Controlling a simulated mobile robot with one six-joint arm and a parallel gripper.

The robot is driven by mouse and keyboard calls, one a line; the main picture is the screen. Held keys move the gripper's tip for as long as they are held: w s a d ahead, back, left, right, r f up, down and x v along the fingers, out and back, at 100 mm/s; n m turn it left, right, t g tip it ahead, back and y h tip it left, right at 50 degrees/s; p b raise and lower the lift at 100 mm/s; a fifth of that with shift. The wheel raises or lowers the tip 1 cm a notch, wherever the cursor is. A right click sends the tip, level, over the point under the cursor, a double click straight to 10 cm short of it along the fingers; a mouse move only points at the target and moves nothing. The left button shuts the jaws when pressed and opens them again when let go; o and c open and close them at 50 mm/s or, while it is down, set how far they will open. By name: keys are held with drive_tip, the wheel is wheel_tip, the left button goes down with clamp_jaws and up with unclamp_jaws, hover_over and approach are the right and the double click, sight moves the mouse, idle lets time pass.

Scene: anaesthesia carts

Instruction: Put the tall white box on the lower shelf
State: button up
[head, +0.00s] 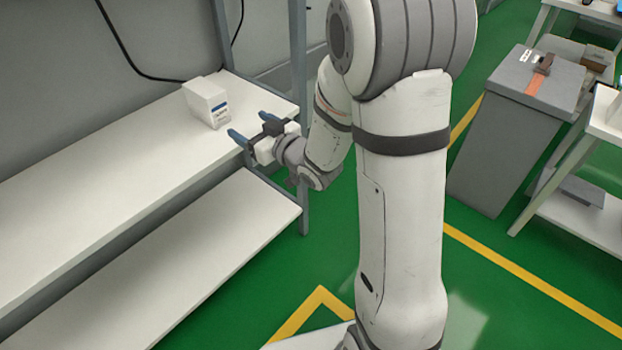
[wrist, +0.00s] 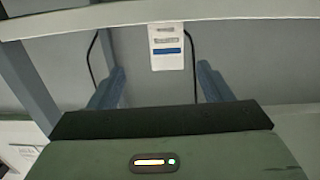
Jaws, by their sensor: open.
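A grey post (head: 300,60) stands at the shelf's right end, close to my arm. A black cable (head: 130,65) hangs along the wall. A grey bin (head: 510,130) and white carts (head: 575,215) stand at right. Green floor lies between.

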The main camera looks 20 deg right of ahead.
drive_tip(key=s+d+f+m+g+h, duration=0.3)
drive_tip(key=s+d+m+g+h, duration=0.25)
drive_tip(key=s+d+h, duration=0.45)
drive_tip(key=s+d+r+m+g, duration=0.1)
drive_tip(key=s+g, duration=0.7)
drive_tip(key=s, duration=0.8)
drive_tip(key=shift+s+d+r+y, duration=0.15)
drive_tip(key=shift+d+y, duration=0.05)
drive_tip(key=shift+y, duration=0.2)
